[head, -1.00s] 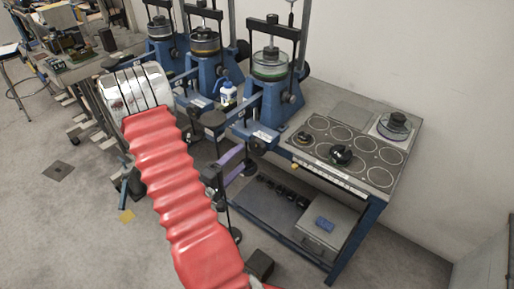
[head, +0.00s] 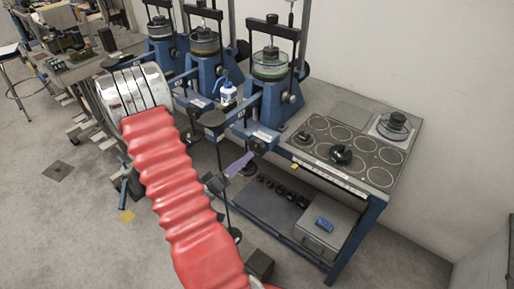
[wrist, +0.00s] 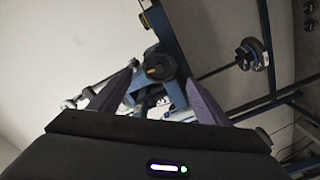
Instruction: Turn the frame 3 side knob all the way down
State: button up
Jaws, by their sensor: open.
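Three blue lever frames stand in a row along the bench in the head view. The nearest one (head: 270,100) has a green-rimmed glass cell on top; its number is too small to read. A black round knob (head: 258,145) sits low on its front side by the bench edge. My gripper (head: 240,163) shows its purple fingers just below and left of that knob. In the wrist view my open gripper (wrist: 160,78) has one purple finger on each side, with a black round knob (wrist: 158,67) beyond and between the fingertips. I cannot tell whether the fingers touch it.
The bench (head: 350,190) to the right carries a panel with round marks and a dark dial (head: 341,155). A grey box (head: 322,232) stands on its lower shelf. A white bottle (head: 228,92) stands between the frames. Open floor lies left.

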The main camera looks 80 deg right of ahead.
aim_at(255, 149)
jog(key=x, duration=0.9)
jog(key=shift+s+d, duration=0.2)
jog(key=shift+d, duration=0.1)
jog(key=shift+w+f, duration=0.1)
jog(key=shift+f, duration=0.05)
jog(key=c, duration=1.4)
